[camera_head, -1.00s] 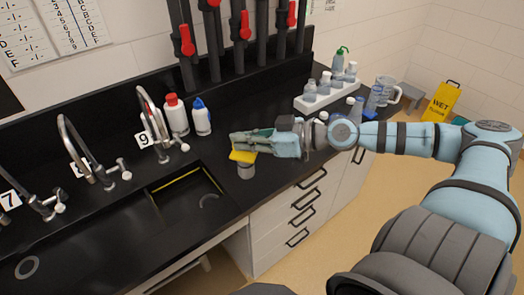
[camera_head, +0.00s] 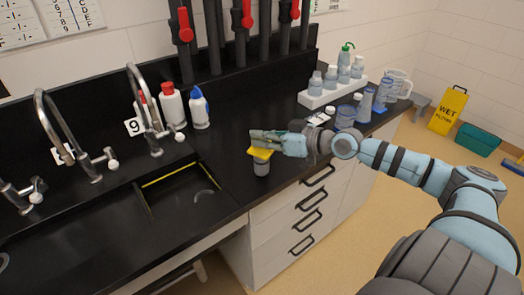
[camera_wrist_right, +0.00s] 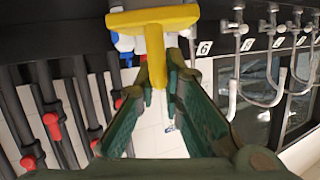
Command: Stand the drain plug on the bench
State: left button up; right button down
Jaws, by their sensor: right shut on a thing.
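The drain plug (camera_head: 261,154) has a yellow top and a grey cylinder below it. It is upright over the bench (camera_head: 232,180), right of the sink and near the front edge. I cannot tell whether its base touches the bench. My right gripper (camera_head: 262,139) reaches in from the right and is shut on the plug's yellow part. In the right wrist view the yellow T-shaped handle (camera_wrist_right: 155,20) shows with its stem between the green fingers (camera_wrist_right: 157,85); the grey base is hidden there. My left gripper is not in view.
The sink (camera_head: 180,198) opens left of the plug. Some bare bench lies around the plug.

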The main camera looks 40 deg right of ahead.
jog(key=shift+a+f, duration=0.1)
jog(key=shift+f, duration=0.65)
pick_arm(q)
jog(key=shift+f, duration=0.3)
pick_arm(e)
jog(key=shift+f, duration=0.15)
jog(key=c, duration=1.7)
grip_release()
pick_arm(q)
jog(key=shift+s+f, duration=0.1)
